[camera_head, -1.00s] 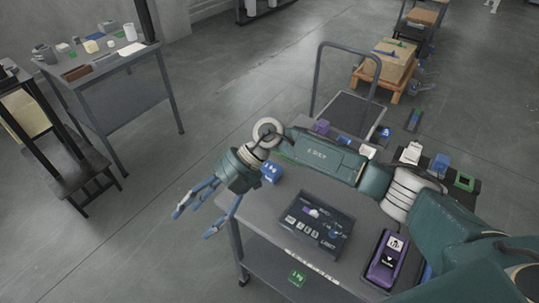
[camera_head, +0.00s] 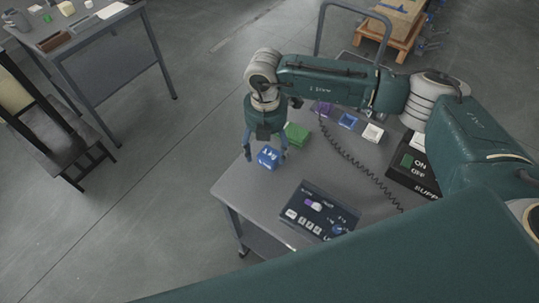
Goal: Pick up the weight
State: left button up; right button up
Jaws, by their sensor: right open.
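A blue block-shaped weight (camera_head: 268,158) with white markings sits near the left end of the grey table (camera_head: 238,186). My right gripper (camera_head: 266,154) points down at it, open, with one finger on the left of the weight and one on its right. I cannot tell whether the fingers touch it. A green block (camera_head: 297,134) stands just behind and to the right. Further back are a purple block (camera_head: 322,108), another blue block (camera_head: 348,120) and a white block (camera_head: 372,132). My left gripper is not in view.
A dark panel (camera_head: 317,210) lies at the table's front. A cart handle (camera_head: 318,32) stands behind.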

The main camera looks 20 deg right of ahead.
aim_at(269, 154)
jog(key=f+p, duration=0.1)
jog(key=d+f, duration=0.1)
jog(key=f, duration=0.1)
jog(key=shift+f+p, duration=0.3)
jog(key=shift+p, duration=0.05)
jog(key=shift+f, duration=0.55)
jog(key=c, duration=0.4)
grip_shut()
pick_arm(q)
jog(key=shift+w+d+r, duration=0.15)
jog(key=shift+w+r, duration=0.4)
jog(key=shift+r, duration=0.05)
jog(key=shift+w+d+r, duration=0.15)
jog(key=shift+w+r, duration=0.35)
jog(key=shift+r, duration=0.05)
pick_arm(e)
jog(key=shift+w+r, duration=0.15)
